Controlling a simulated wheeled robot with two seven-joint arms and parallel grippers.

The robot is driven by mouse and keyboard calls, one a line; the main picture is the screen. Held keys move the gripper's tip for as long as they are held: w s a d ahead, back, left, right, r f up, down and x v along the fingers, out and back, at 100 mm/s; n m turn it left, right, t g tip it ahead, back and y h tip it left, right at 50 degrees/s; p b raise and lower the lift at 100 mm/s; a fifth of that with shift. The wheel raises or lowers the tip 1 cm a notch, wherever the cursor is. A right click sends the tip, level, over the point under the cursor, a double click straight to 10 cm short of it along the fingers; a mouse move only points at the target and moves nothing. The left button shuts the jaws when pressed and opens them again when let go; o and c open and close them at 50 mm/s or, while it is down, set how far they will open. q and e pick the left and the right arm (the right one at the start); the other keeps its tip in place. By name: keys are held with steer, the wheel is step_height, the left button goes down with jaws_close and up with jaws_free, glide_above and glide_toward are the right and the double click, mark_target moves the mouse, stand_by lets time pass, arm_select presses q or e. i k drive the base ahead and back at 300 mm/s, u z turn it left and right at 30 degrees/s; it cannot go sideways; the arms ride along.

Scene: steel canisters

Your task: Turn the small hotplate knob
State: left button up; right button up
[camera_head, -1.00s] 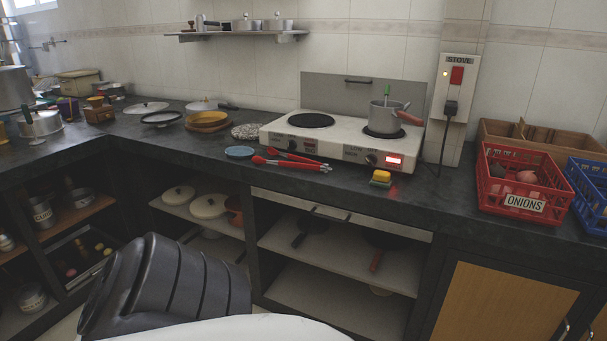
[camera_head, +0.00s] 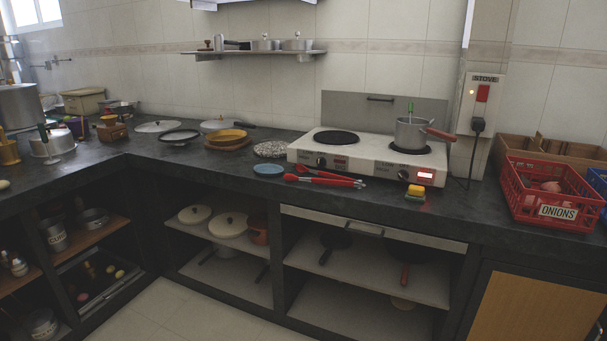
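The white two-burner hotplate (camera_head: 345,159) stands on the dark counter against the tiled wall. Two dark knobs show on its front face: the left knob (camera_head: 321,162) below the left burner and the right knob (camera_head: 403,175) beside a lit red display (camera_head: 426,175). I cannot tell from here which knob is smaller. A steel saucepan (camera_head: 410,134) with a red handle sits on the right burner. The left burner (camera_head: 336,137) is bare. Neither of my grippers is in view.
Red-handled tongs (camera_head: 325,179), a blue dish (camera_head: 268,170) and a yellow-green sponge (camera_head: 415,192) lie in front of the hotplate. A red onion crate (camera_head: 552,192) stands right. A stove switch (camera_head: 482,94) is on the wall. Floor (camera_head: 170,312) shows lower left.

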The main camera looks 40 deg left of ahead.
mark_target(403, 175)
steer(key=u, duration=1)
steer(key=i, duration=0.45)
